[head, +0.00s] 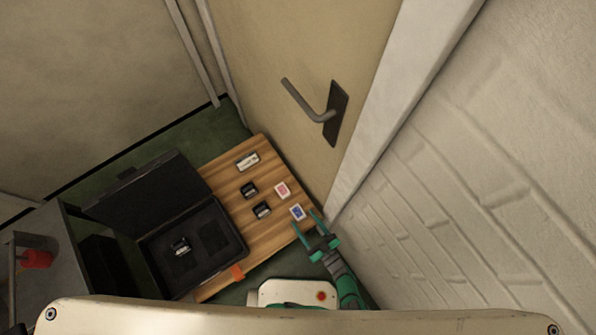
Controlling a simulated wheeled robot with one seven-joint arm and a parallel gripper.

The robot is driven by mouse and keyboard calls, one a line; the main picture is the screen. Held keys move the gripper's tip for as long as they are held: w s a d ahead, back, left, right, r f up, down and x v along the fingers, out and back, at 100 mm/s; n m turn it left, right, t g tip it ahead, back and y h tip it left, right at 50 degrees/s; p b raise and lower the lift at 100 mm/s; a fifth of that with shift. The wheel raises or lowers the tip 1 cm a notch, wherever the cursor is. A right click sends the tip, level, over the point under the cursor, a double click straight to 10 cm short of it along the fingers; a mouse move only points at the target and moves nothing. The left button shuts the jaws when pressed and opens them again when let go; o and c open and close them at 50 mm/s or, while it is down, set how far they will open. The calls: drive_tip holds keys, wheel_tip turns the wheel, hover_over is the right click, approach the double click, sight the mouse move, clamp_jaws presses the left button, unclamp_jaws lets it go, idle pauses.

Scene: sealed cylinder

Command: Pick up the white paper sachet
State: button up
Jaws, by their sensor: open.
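Three small whitish items lie on the wooden board in the head view, and I cannot tell for certain which is the paper sachet. One is white with a blue mark (297,212), near the board's right edge. One is white with a pink-red mark (282,190), just beyond it. One is a pale rectangle with a dark edge (248,161), at the far end. My gripper (304,218) has green fingers spread apart, with nothing seen held. Its fingertips are close to the blue-marked item, one on each side in the picture; I cannot judge the height above it.
The wooden board (232,187) also carries two small black items (249,190) (262,210). An open black case (215,270) with a small object inside stands at left. A door with a lever handle (305,103) and a white brick wall (450,180) stand close behind and right.

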sight(293, 206)
drive_tip(key=shift+w+a, duration=0.35)
drive_tip(key=shift+a, duration=0.05)
drive_tip(key=shift+x, duration=2.15)
drive_tip(key=c, duration=1.1)
